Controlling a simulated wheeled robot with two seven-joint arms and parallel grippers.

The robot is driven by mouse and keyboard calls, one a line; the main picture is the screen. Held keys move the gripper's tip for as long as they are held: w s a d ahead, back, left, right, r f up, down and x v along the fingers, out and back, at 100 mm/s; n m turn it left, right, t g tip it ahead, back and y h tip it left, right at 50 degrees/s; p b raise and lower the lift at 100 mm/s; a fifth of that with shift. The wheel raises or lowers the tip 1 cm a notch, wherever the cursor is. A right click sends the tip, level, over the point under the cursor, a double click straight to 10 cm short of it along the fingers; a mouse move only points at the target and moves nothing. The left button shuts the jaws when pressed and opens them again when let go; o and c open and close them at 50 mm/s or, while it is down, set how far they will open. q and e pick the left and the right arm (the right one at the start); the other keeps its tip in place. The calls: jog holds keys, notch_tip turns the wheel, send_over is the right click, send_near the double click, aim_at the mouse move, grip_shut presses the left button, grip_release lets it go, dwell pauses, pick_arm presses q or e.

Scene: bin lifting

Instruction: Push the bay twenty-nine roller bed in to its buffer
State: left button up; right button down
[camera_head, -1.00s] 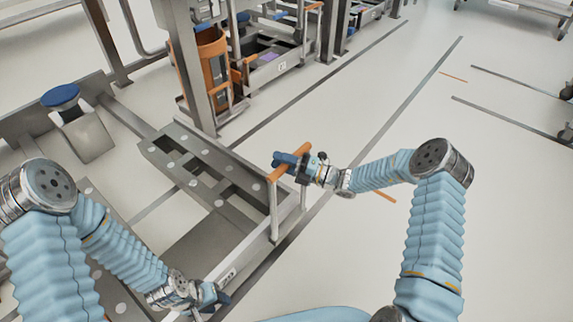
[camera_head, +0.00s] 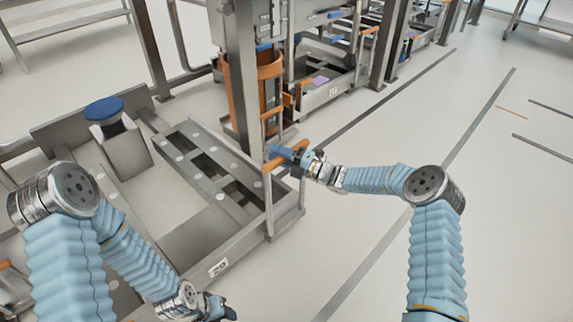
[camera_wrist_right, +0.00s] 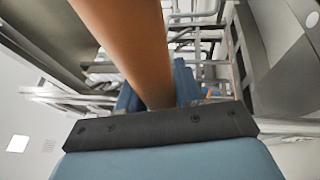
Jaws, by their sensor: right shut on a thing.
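The roller bed (camera_head: 262,224) is a grey metal frame with pale round discs and a number plate (camera_head: 218,267) that seems to read 29. An orange handle bar (camera_head: 272,168) stands on posts at its right end. My right gripper (camera_head: 287,154) is shut around this bar; the right wrist view shows the orange bar (camera_wrist_right: 130,45) between the blue fingers. The buffer (camera_head: 104,109) has a blue round top on a grey block, left of the bed's far end. I cannot tell whether they touch. My left gripper (camera_head: 215,308) hangs low at the front edge, its fingers unclear.
A grey upright post (camera_head: 241,80) and an orange bin (camera_head: 268,85) stand just behind the bed. More bays with frames (camera_head: 335,88) line up further back. The pale floor (camera_head: 470,200) to the right is open, with dark and orange lines.

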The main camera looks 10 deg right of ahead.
jog(key=shift+w+a, duration=0.8)
jog(key=shift+w, duration=0.25)
jog(key=c, duration=0.8)
grip_release()
jog(key=shift+c, duration=0.2)
jog(key=v, duration=1.4)
jog(key=shift+f, duration=0.15)
jog(key=shift+a, duration=0.1)
